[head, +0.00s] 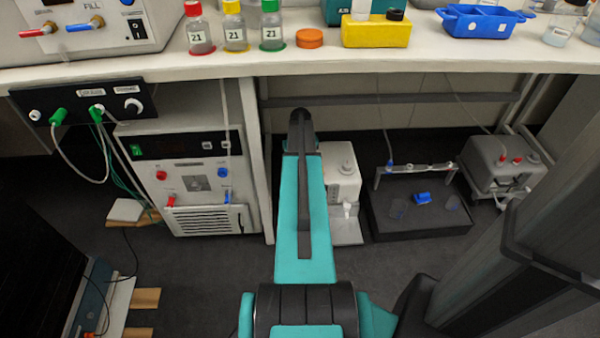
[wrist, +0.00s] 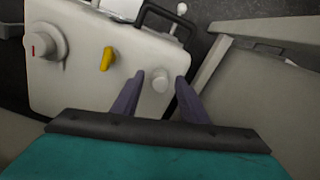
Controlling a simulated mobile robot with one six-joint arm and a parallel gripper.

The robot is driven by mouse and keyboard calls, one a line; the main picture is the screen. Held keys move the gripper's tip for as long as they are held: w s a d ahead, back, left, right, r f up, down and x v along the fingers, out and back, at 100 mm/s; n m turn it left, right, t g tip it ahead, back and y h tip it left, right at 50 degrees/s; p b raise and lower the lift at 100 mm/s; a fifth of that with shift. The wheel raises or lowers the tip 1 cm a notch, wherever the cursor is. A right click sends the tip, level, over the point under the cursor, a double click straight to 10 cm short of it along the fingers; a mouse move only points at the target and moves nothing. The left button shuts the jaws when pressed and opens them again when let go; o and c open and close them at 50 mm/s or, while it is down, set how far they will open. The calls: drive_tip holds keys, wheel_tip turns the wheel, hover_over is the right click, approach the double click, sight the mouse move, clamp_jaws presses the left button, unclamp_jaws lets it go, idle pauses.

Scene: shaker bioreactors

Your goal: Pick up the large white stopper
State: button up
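My gripper (wrist: 160,75) is open in the wrist view, its two dark purple fingers apart. A short round white stopper-like piece (wrist: 160,82) shows between the fingertips, against the face of a pale box-shaped device (wrist: 85,75). I cannot tell its depth or whether a finger touches it. I cannot tell for certain that it is the large white stopper. In the head view, a white piece (head: 361,10) sits on the yellow block (head: 375,35) on the bench, cut by the top edge. My arm hides my gripper in the head view.
The pale device carries a yellow knob (wrist: 106,59), a larger knob with a red mark (wrist: 45,42) and a black handle (wrist: 165,18). In the head view, a chiller unit (head: 190,180) and a dark shaker platform (head: 420,215) flank my arm under the bench (head: 300,62).

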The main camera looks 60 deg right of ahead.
clamp_jaws()
idle(0.3)
drive_tip(key=shift+r, duration=0.55)
wheel_tip(320, 180, up, 3)
drive_tip(key=shift+s+a+f+p, duration=0.1)
drive_tip(key=shift+s+a+p, duration=0.05)
drive_tip(key=shift+p, duration=0.5)
drive_tip(key=s+a+r+p, duration=0.1)
drive_tip(key=s+a+p, duration=0.1)
drive_tip(key=s+a, duration=0.8)
drive_tip(key=shift+s+a, duration=0.3)
drive_tip(key=shift+s, duration=0.45)
